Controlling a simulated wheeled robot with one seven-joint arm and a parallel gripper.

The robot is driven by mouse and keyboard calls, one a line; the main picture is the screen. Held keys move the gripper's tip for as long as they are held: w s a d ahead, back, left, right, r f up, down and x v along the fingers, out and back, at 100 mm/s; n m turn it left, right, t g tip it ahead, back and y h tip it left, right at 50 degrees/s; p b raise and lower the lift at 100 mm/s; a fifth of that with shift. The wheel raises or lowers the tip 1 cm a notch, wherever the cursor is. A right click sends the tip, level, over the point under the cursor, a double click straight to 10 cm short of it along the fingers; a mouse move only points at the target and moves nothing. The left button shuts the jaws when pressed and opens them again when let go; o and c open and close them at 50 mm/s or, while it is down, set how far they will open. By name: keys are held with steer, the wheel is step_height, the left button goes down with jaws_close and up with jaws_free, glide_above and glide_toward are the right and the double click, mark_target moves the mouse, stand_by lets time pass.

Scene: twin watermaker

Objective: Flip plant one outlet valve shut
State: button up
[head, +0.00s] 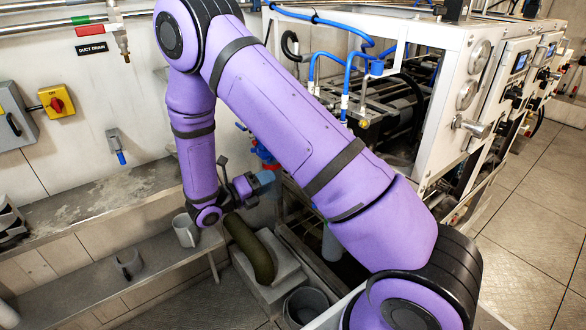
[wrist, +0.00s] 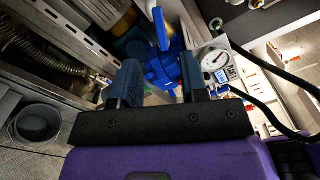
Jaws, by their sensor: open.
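A blue valve (wrist: 163,68) with a flat blue lever (wrist: 160,28) shows ahead of my gripper in the wrist view. My gripper (wrist: 160,76) is open, with one finger at each side of the valve's lower part in this view. I cannot tell whether either finger touches it. In the head view my gripper (head: 264,179) is low beside the frame, just below a blue and red fitting (head: 264,154). A small blue lever (head: 241,127) shows above that fitting.
A white equipment frame (head: 440,110) with gauges stands on the right. A grey ledge (head: 110,195) runs along the left wall, with a mug (head: 185,230) below it. A bucket (head: 306,306) stands on the floor. A round gauge (wrist: 215,60) and black hose (wrist: 268,75) are right of the valve.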

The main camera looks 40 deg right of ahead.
steer(key=d, duration=1)
steer(key=shift+w+d, duration=0.25)
steer(key=shift+d, duration=0.1)
jaws_close()
